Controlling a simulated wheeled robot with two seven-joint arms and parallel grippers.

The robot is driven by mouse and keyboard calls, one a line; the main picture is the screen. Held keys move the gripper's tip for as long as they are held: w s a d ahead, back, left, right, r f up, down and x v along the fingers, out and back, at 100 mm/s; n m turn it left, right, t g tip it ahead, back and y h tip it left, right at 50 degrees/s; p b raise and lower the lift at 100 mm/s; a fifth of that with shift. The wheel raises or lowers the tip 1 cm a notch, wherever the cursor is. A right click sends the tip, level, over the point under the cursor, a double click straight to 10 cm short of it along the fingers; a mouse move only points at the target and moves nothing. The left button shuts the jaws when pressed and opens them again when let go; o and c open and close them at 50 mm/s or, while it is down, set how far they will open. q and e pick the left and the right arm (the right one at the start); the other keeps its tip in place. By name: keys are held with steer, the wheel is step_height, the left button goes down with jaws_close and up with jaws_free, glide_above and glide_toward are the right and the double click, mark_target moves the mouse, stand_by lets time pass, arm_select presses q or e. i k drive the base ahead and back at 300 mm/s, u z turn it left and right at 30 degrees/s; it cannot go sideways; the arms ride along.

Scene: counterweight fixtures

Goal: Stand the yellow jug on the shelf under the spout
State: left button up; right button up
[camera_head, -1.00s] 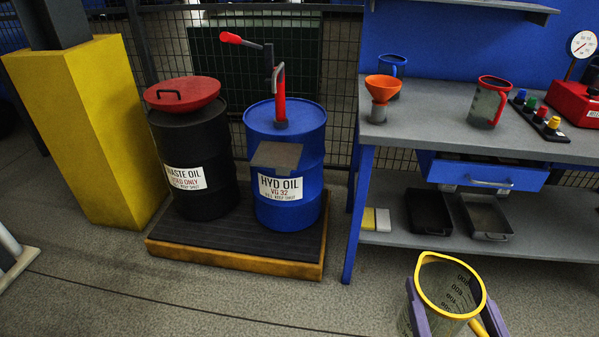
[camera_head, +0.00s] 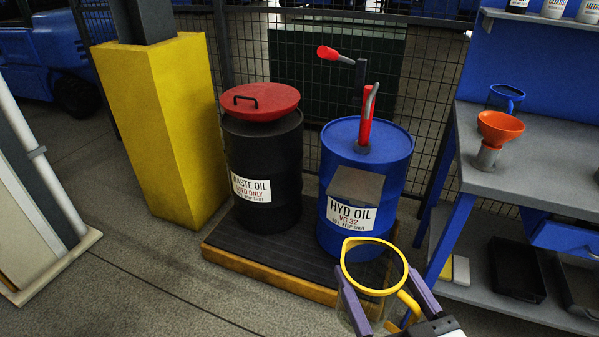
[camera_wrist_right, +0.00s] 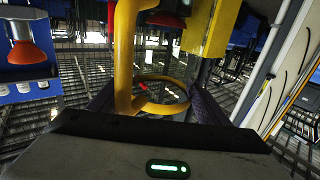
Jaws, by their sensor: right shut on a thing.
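The yellow jug (camera_head: 375,240), clear-walled with a yellow rim and handle, is held upright in my right gripper (camera_head: 385,300). The purple fingers are shut on it, one on each side. Its rim and handle also show in the right wrist view (camera_wrist_right: 160,95). The jug is in front of the blue HYD OIL drum and overlaps its lower part in the head view. The drum's small grey shelf (camera_head: 355,188) juts from its front, above and behind the jug. A red pump (camera_head: 365,130) with a spout stands on the drum top. My left gripper is not in view.
A black WASTE OIL drum (camera_head: 262,165) with a red lid stands left of the blue drum (camera_head: 395,160), both on a low pallet (camera_head: 265,275). A yellow post (camera_head: 165,125) is further left. A workbench (camera_head: 540,165) with an orange funnel (camera_head: 497,127) is at right.

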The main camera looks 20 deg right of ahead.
mark_target(361, 188)
steer(key=u, duration=0.15)
steer(key=i, duration=0.95)
steer(key=z, duration=0.35)
